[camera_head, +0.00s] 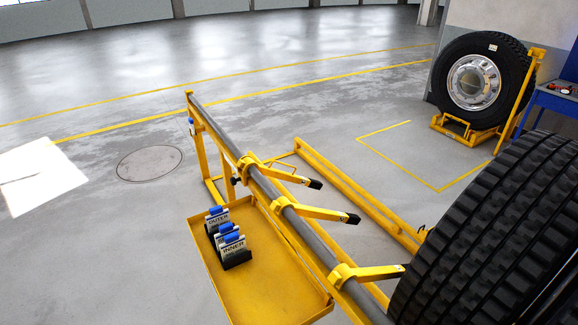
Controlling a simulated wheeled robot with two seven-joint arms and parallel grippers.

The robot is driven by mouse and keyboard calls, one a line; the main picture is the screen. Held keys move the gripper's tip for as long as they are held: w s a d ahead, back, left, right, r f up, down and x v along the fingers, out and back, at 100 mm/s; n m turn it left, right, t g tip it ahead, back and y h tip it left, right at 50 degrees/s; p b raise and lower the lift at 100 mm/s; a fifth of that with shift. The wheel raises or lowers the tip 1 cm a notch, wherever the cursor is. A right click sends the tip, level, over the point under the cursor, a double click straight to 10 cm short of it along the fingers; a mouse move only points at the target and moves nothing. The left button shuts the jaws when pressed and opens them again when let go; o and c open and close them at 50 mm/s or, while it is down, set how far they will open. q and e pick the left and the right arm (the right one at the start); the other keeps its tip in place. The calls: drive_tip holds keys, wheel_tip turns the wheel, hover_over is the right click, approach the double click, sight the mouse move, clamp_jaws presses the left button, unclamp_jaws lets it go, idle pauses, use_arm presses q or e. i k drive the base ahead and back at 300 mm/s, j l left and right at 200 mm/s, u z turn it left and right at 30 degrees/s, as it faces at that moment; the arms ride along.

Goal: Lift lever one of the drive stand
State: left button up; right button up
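The yellow drive stand (201,150) stands on the floor in the middle of the head view. A long grey bar (222,132) runs along it from far left to near right. Three yellow levers with black ends sit on the bar: a far lever (285,174), a middle lever (318,213) and a near lever (366,273). All three point out to the right. No number is readable on them, so I cannot tell which is lever one. The near lever's tip lies close to the big tire. Neither of my grippers shows.
A yellow tray (262,290) on the stand holds blue-and-grey pieces labelled OUTER (218,219) and INNER (233,246). A big black tire (495,225) fills the lower right. Another wheel (473,83) stands in a yellow holder, beside a blue bench (553,103). The left floor is mostly clear.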

sight(269, 172)
drive_tip(key=i+j+z, duration=0.2)
drive_tip(key=j, duration=0.15)
drive_tip(key=i+j+z, duration=0.2)
drive_tip(key=j, duration=0.2)
drive_tip(key=i+j+z, duration=0.15)
drive_tip(key=j, duration=0.25)
drive_tip(key=j+z, duration=0.2)
drive_tip(key=j, duration=0.2)
drive_tip(key=i+j+z, duration=0.2)
drive_tip(key=j, duration=0.25)
drive_tip(key=i+j+z, duration=0.25)
drive_tip(key=j+z, duration=0.25)
drive_tip(key=j, duration=0.7)
drive_tip(key=j+z, duration=0.5)
drive_tip(key=j, duration=0.7)
